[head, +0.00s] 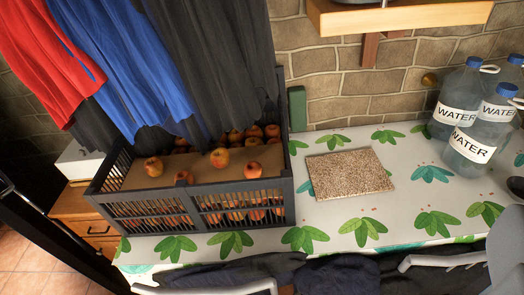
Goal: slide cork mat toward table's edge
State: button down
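The cork mat (348,174) is a speckled tan rectangle. It lies flat and slightly turned on the table (270,246), whose white cover has a green leaf print. The mat is right of a crate and away from the table's front edge. My gripper (260,186) appears wide open.
A dark slatted crate (188,212) of apples stands left of the mat. Several water bottles (470,140) stand right. Clothes (215,60) hang over the crate. A wooden shelf (400,16) juts from the brick wall. Dark cloth (335,275) lies along the front edge.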

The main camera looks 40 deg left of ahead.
aim_at(349, 174)
jog(key=u, duration=0.45)
jog(key=i, duration=1.05)
jog(key=z, duration=0.1)
